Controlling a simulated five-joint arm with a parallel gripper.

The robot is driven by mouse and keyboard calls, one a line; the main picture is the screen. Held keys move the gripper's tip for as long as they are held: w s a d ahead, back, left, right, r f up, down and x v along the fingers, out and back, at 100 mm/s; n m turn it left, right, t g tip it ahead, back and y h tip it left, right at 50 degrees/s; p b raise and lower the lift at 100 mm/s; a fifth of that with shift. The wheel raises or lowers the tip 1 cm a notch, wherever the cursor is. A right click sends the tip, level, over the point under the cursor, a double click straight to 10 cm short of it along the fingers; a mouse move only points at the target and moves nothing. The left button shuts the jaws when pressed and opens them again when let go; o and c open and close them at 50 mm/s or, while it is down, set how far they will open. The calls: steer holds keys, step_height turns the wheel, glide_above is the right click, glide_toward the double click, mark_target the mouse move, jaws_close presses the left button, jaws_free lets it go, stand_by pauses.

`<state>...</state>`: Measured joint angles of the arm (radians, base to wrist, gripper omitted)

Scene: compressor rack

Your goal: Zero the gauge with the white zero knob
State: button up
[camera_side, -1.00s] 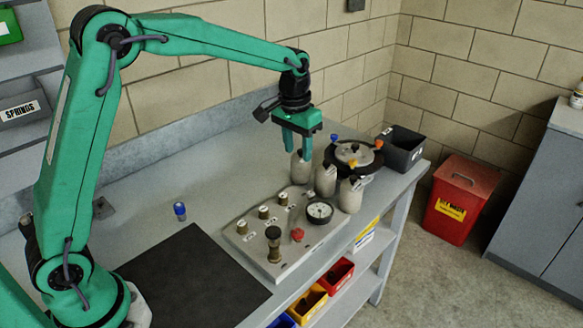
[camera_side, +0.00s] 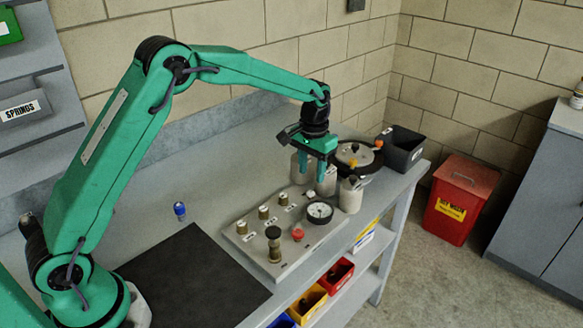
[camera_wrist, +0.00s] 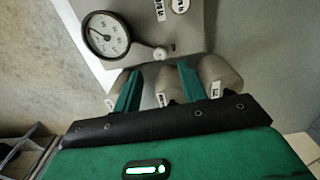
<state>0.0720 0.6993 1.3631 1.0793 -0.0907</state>
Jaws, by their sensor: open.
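The gauge (camera_side: 320,212) has a white dial and dark rim and sits on the grey panel (camera_side: 268,262). It also shows at the upper left of the wrist view (camera_wrist: 106,35). A small white knob, apparently the zero knob (camera_wrist: 159,53), stands beside the gauge in the wrist view. In the side view it is a small pale spot (camera_side: 311,195) close to the gauge. My gripper (camera_side: 313,176) is open and empty, pointing down above the panel's back edge. In the wrist view its two fingertips (camera_wrist: 159,68) lie either side of the knob's line, short of it.
Pale cylinders (camera_side: 350,196) stand close behind the gauge, by my fingers. Brass valves (camera_side: 263,213), a red knob (camera_side: 297,233) and a dark-topped post (camera_side: 274,240) rise from the panel. A black round fixture (camera_side: 357,158) and a dark bin (camera_side: 402,148) stand behind.

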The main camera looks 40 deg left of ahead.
mark_target(311, 192)
steer(key=shift+f, duration=3.2)
jaws_close()
